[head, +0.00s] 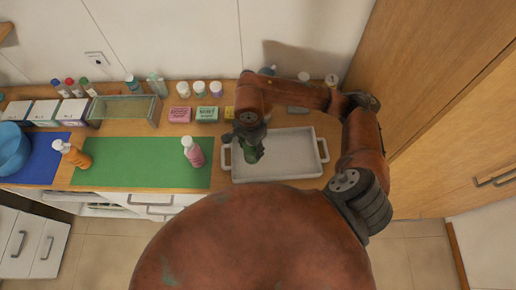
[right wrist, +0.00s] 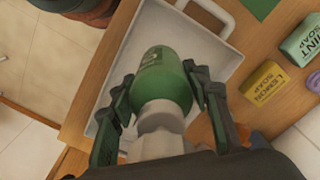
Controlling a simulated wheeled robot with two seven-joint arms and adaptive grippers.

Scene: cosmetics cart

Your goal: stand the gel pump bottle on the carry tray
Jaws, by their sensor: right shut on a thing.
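The green gel pump bottle (head: 256,154) with a white neck is held in my right gripper (head: 250,137). In the right wrist view the bottle (right wrist: 163,78) sits between the two dark fingers (right wrist: 168,108), which are closed on its neck end. The white carry tray (head: 292,154) lies on the counter; its rim and floor also show in the right wrist view (right wrist: 205,55). The bottle is over the left part of the tray. I cannot tell whether its base touches the tray floor. My left gripper is out of view.
An orange bottle (head: 76,156) and a pink bottle (head: 193,153) stand on the green mat (head: 140,165). Soap boxes (head: 207,114) and several white-capped jars line the back. A blue bowl (head: 12,150) is far left. The rest of the tray looks empty.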

